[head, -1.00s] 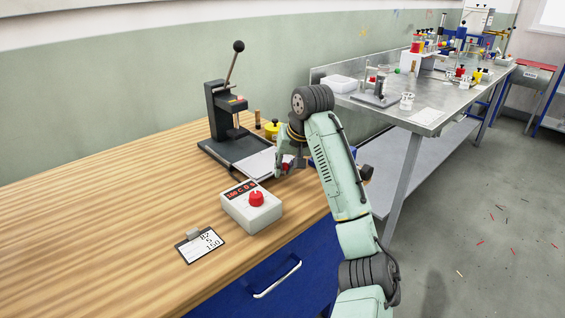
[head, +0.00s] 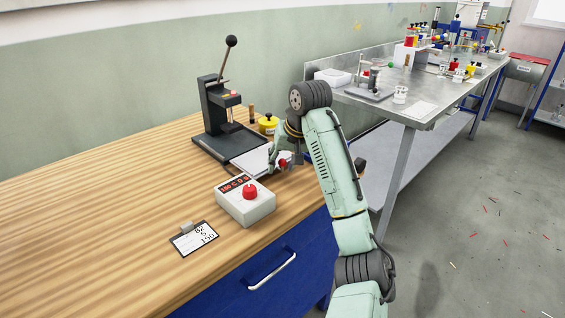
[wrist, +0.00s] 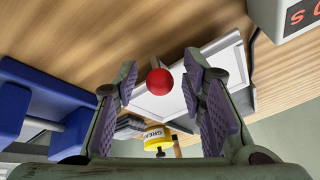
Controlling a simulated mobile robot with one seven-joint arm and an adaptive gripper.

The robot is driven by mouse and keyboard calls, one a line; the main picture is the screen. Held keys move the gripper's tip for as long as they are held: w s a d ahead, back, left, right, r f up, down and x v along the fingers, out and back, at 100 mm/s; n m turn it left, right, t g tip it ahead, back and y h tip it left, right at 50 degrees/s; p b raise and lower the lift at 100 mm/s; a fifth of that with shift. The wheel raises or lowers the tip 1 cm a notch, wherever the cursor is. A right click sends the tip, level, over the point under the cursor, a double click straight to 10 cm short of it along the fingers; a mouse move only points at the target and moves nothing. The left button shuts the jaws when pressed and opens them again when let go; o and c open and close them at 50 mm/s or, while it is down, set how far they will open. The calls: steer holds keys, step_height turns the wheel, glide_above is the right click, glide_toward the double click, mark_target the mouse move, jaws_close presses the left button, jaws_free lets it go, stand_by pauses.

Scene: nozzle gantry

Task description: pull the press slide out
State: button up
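The press (head: 218,108) stands on the wooden bench with its dark lever tilted up and its dark base flat on the top. The pale slide (head: 256,158) lies at the front of the base; my arm hides part of it. In the wrist view the slide (wrist: 205,62) has a grey rod ending in a red ball knob (wrist: 159,82). My gripper (head: 280,163) is at the slide's front end. In the wrist view my gripper (wrist: 164,90) is open, with the knob between its pads and a visible gap on each side.
A white control box (head: 245,203) with a red knob and a clipboard card (head: 194,238) are on the bench nearer me. A yellow-lidded jar (head: 268,123) stands beside the press. A blue object (wrist: 45,105) is left in the wrist view. A metal table (head: 425,105) stands at right.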

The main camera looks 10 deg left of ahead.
steer(key=v, duration=1.2)
